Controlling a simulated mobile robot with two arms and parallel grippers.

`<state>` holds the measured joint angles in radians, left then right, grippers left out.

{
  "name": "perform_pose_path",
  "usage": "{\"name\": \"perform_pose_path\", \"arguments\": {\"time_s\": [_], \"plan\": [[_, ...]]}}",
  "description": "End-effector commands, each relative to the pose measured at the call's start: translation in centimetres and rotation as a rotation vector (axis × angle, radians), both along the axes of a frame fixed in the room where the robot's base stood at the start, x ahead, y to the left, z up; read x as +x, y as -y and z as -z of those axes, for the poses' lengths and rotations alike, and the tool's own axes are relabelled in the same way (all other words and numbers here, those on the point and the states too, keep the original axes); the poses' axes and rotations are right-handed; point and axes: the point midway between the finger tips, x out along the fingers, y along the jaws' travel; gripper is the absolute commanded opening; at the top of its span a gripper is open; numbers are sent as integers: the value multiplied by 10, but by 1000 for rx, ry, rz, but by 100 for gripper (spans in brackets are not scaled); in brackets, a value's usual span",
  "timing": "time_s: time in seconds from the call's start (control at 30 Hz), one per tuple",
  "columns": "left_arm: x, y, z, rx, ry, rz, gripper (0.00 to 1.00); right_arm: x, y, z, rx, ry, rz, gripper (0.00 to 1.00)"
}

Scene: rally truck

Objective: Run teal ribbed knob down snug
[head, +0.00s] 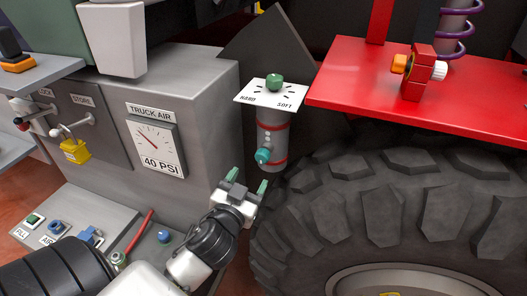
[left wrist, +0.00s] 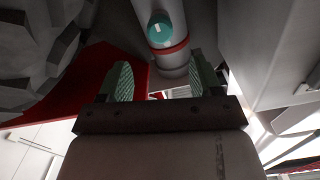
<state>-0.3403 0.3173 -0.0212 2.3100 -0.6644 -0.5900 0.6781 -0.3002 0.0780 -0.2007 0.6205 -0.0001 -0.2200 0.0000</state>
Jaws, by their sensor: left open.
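A teal knob (head: 263,156) sticks out of the side of a grey cylinder (head: 271,131) with red bands, below the HARD/SOFT plate. The knob also shows in the left wrist view (left wrist: 159,28), round with a small pale mark on its face; its ribs are too small to make out. My left gripper (head: 247,181) is just below the knob, apart from it. Its two green ribbed fingers are spread with nothing between them, also in the left wrist view (left wrist: 161,76). How far the knob is screwed in cannot be told. My right gripper is not in view.
A green knob (head: 274,81) sits on the white HARD/SOFT plate (head: 247,98) above the cylinder. The big black tyre (head: 385,200) is close on the right, under a red panel (head: 430,95). The grey TRUCK AIR cabinet (head: 200,110) stands on the left.

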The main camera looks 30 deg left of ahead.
Motion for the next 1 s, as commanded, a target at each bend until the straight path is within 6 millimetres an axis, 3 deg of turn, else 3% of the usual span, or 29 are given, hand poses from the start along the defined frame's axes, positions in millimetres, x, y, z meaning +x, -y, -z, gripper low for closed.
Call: {"name": "perform_pose_path", "arguments": {"time_s": [0.3,0.5,0.9,1.0], "plan": [[60,-15,-4,3,0,-1,65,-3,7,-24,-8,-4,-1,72],[83,-20,-2,2,-1,1,65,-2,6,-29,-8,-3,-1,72],[90,-22,0,1,-1,1,65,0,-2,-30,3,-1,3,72],[90,-22,0,1,-1,1,51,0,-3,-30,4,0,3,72]]}}
